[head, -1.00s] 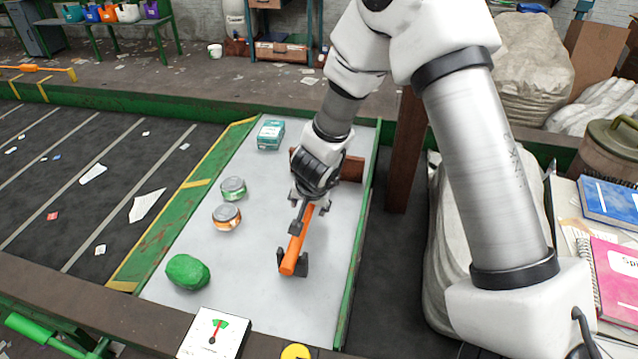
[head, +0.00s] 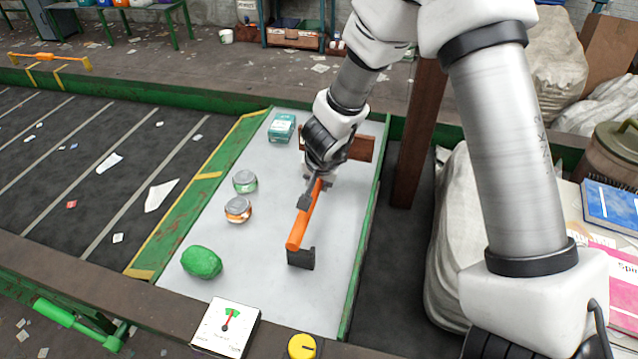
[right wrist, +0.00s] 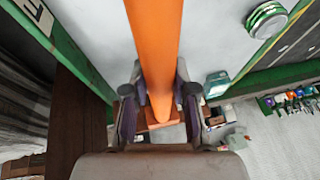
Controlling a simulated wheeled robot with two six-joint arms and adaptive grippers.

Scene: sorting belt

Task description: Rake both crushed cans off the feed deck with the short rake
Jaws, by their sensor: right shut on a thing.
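The short rake's orange handle (head: 306,216) slopes down toward me over the feed deck. My right gripper (head: 316,184) is shut on it, and the handle also runs between the fingers in the right wrist view (right wrist: 155,50). A brown board (head: 362,147), seemingly the rake's head, shows partly behind the gripper. One crushed can with a green band (head: 245,182) and one with an orange band (head: 238,210) lie left of the gripper, untouched, on the pale feed deck (head: 215,300). My left gripper is out of view.
A teal box (head: 281,128) stands at the deck's far end and a green lump (head: 202,262) at its near left. A black cradle (head: 301,258) stands below the handle's near end. The dark belt (head: 90,190) lies beyond the deck's left green edge.

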